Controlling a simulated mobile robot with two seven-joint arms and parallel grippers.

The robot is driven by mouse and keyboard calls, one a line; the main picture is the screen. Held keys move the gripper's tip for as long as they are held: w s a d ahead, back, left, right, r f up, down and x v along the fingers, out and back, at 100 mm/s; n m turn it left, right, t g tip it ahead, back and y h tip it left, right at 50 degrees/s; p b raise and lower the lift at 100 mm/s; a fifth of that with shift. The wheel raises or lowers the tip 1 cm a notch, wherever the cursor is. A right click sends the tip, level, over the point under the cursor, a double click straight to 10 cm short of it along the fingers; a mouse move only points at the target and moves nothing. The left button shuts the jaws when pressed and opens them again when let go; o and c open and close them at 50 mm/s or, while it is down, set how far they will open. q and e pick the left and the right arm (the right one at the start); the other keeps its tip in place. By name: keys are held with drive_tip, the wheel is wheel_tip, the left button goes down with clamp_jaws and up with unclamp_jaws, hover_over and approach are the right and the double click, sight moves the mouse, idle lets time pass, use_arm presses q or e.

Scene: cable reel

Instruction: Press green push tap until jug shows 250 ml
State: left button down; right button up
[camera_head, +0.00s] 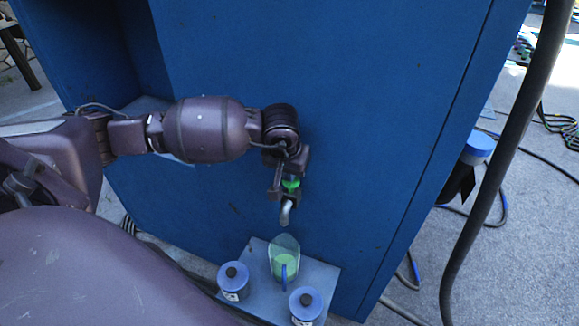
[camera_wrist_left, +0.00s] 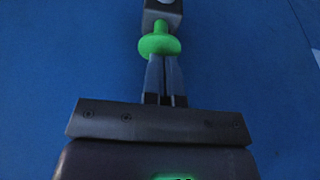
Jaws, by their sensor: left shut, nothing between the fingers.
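The green push tap (camera_head: 291,184) sits on the blue panel, with its grey spout (camera_head: 286,212) pointing down. In the left wrist view the green tap knob (camera_wrist_left: 159,44) is right at the tips of my left gripper (camera_wrist_left: 163,62). My left gripper (camera_head: 287,172) is shut and empty, at the tap's top in the head view. I cannot tell how far the knob is pushed in. The clear jug (camera_head: 285,250) stands below the spout and holds green liquid. Its scale is too small to read. My right gripper is not in view.
The jug stands on a small blue shelf (camera_head: 318,272). Two blue canisters with dark knobs stand in front of it, one at the left (camera_head: 233,281) and one at the right (camera_head: 305,304). Cables (camera_head: 505,200) lie on the floor at the right.

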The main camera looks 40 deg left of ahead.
drive_tip(key=shift+s+f, duration=0.15)
drive_tip(key=shift+s, duration=0.05)
use_arm(q)
drive_tip(key=shift+f+b, duration=0.85)
drive_tip(key=shift+f, duration=0.2)
drive_tip(key=shift+s, duration=0.1)
use_arm(e)
drive_tip(key=shift+w+a+f, duration=0.15)
drive_tip(key=shift+w, duration=0.45)
